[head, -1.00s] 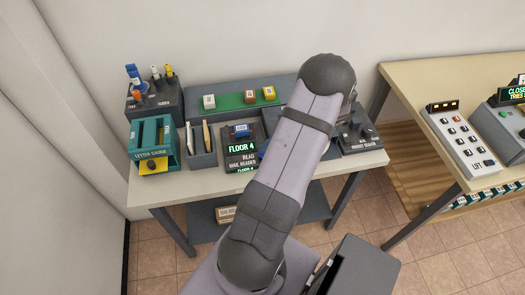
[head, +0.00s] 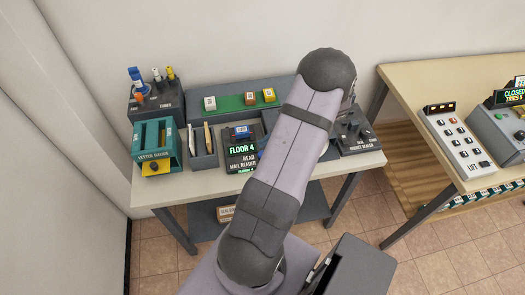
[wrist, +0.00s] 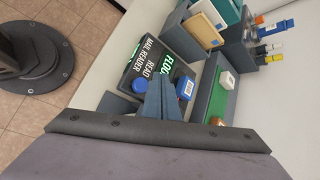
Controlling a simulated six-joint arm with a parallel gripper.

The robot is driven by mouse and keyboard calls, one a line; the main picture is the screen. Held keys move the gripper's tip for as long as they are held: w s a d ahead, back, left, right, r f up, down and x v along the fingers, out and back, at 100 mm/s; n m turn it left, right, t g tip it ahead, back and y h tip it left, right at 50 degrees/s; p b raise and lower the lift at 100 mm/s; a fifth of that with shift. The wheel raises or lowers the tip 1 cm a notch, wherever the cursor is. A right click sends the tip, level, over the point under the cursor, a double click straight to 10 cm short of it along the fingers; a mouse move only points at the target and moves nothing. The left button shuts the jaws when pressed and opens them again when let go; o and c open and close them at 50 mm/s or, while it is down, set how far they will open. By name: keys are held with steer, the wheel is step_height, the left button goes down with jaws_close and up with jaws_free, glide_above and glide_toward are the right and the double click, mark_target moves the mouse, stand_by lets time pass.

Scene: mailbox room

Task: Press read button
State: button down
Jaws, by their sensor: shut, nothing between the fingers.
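The black mail reader (head: 241,160) stands on the grey desk, its screen showing green "FLOOR 4" above the words "READ" and "MAIL READER". It also shows in the wrist view (wrist: 148,58). A round blue button (wrist: 138,84) sits beside the word "READ". A blue block with a white label (wrist: 185,89) is at the reader's screen end; it also shows in the head view (head: 241,131). My gripper (wrist: 160,82) is shut and empty, its tips over the reader between the button and the blue block. Contact with the button cannot be told. My arm hides the gripper in the head view.
A teal letter gauge (head: 155,147) and a grey letter holder (head: 203,147) stand left of the reader. Small blocks sit on a green strip (head: 238,101) behind. A dark device (head: 356,136) is at the desk's right. A wooden table (head: 420,75) stands farther right.

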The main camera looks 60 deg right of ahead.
steer(key=shift+r+p, duration=0.65)
steer(key=shift+r, duration=0.55)
